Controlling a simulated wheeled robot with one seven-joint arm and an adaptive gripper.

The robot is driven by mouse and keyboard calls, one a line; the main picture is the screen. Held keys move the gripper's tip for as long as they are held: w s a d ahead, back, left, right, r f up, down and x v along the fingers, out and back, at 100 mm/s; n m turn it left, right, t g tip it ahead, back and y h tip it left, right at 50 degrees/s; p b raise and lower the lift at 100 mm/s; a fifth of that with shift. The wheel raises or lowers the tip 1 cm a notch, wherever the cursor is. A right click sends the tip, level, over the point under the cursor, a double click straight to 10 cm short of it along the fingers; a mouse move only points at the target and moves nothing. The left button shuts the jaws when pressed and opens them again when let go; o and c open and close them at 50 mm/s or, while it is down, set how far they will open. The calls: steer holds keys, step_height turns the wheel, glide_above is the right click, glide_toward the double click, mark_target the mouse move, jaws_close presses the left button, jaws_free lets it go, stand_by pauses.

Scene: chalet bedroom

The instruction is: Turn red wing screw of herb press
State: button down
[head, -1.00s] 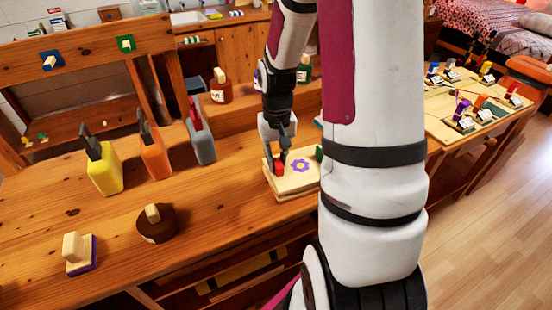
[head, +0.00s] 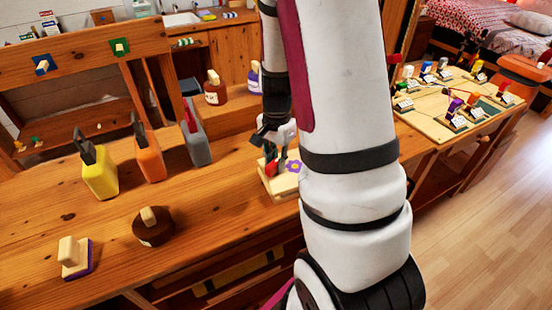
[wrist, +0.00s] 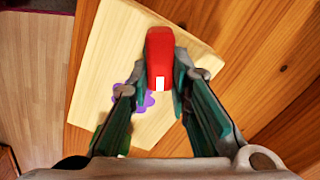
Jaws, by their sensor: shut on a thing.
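The herb press (head: 284,190) is a pale wooden block with a purple flower on top, standing on the wooden bench. My arm hides its right part in the head view. The red wing screw (wrist: 160,58) stands up near one edge of the press in the wrist view, with a white mark on its end. It also shows in the head view (head: 270,169). My gripper (wrist: 166,78) is shut on the red wing screw, one finger on each side. A green thing on the press, beside the left finger, is mostly hidden in the wrist view.
Yellow (head: 99,178), orange (head: 148,155) and grey (head: 197,138) containers stand left of the press. A brown round pot (head: 153,227) and a wooden-handled block (head: 74,257) are nearer the front. A board of small coloured things (head: 460,104) lies at right.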

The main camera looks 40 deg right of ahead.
steer(key=m+p, duration=0.1)
steer(key=m, duration=0.4)
steer(key=shift+s+p, duration=0.35)
stand_by(0.4)
steer(key=c, duration=1.5)
jaws_free()
step_height(320, 180, up, 12)
steer(key=shift+r, duration=0.1)
